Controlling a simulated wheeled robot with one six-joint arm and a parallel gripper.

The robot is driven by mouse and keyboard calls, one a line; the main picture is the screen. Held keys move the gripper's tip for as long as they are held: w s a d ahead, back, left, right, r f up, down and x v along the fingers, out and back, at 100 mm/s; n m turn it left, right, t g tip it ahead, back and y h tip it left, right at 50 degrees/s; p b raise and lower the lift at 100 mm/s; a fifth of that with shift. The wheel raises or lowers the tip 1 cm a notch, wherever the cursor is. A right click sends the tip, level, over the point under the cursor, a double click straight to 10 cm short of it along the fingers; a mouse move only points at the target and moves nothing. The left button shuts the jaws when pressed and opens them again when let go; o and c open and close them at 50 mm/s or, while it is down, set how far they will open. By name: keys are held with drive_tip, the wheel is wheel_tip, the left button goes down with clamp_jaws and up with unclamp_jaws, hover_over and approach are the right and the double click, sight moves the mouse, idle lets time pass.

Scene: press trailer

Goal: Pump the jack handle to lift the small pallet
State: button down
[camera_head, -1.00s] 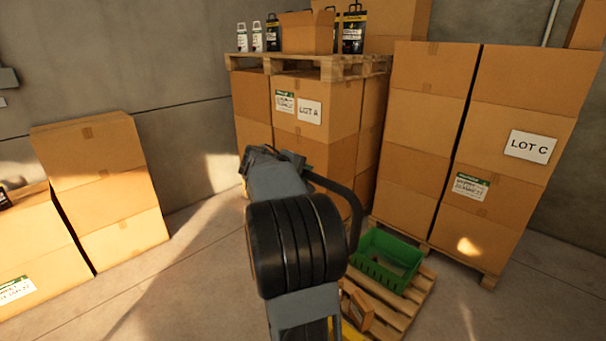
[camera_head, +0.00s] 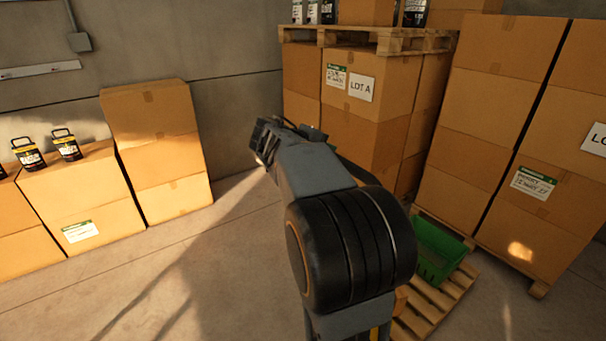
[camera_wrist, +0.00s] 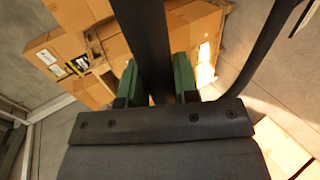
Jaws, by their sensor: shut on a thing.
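My gripper (camera_wrist: 158,85) shows in the wrist view with its two green fingers shut on a dark straight bar, the jack handle (camera_wrist: 145,30). The bar runs up between the fingers. In the head view my arm hides most of the handle and the jack body. I cannot tell whether the pallet is off the floor.
A carton stack marked LOT A (camera_head: 350,130) on the back wall side carries a wooden pallet (camera_head: 365,38). A tall stack (camera_head: 560,120) stands right, close to the small pallet. Cartons (camera_head: 160,150) with black containers (camera_head: 66,145) stand left. Floor at left front is clear.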

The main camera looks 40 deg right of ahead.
drive_tip(key=w+a+f+b, duration=0.1)
drive_tip(key=a+f, duration=0.2)
drive_tip(key=a, duration=0.6)
drive_tip(key=a+f+b, duration=0.2)
drive_tip(key=a, duration=0.7)
drive_tip(key=w+a+f+b, duration=0.1)
drive_tip(key=a+f, duration=0.2)
drive_tip(key=a, duration=0.7)
drive_tip(key=s+d+r+p, duration=0.1)
drive_tip(key=d+r+p, duration=0.1)
drive_tip(key=d, duration=1)
drive_tip(key=d+r+p, duration=0.2)
drive_tip(key=d+r, duration=0.1)
drive_tip(key=d, duration=1)
drive_tip(key=s+d+r+p, duration=0.1)
drive_tip(key=d+r+p, duration=0.1)
drive_tip(key=d, duration=1.1)
drive_tip(key=shift+s+r, duration=0.35)
drive_tip(key=shift+r, duration=0.4)
